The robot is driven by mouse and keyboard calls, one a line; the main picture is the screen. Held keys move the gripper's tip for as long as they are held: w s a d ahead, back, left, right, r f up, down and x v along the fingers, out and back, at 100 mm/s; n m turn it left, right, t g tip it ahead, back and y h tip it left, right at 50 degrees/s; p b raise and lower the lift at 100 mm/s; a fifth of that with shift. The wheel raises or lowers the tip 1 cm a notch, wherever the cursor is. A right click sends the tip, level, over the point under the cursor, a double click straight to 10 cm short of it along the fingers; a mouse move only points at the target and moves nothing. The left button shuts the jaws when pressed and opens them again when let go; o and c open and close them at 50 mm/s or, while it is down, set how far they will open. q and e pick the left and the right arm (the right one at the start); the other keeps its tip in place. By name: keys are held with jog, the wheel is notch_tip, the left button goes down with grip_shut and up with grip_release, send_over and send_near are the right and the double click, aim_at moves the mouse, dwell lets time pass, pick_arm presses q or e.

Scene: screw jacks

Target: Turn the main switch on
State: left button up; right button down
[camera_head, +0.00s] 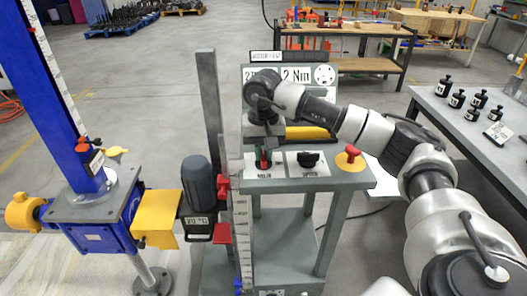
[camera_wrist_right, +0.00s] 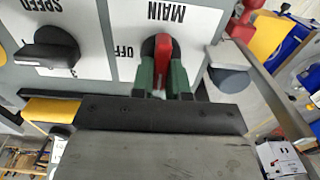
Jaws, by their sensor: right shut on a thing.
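The main switch (camera_wrist_right: 163,45) is a red handle on a black round base, on a white plate lettered MAIN and OFF, upside down in the right wrist view. Its red handle stands upright in that picture, and the OFF mark lies to its left. No ON mark is visible. My right gripper (camera_wrist_right: 163,78) has its green fingers on both sides of the handle and is shut on it. In the head view the right gripper (camera_head: 265,155) comes down from above onto the plate and covers most of the switch. My left gripper is not in view.
A black SPEED knob (camera_wrist_right: 48,50) sits beside the main plate. A red button on a yellow base (camera_head: 349,158) is at the panel's right end. A blue and yellow screw jack (camera_head: 92,208) with a grey motor (camera_head: 198,182) stands left.

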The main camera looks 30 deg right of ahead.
aim_at(263, 152)
jog(key=shift+r, duration=0.1)
jog(key=c, duration=1.1)
grip_release()
notch_tip(263, 152, up, 11)
jog(key=shift+f+b, duration=0.1)
jog(key=shift+b, duration=0.25)
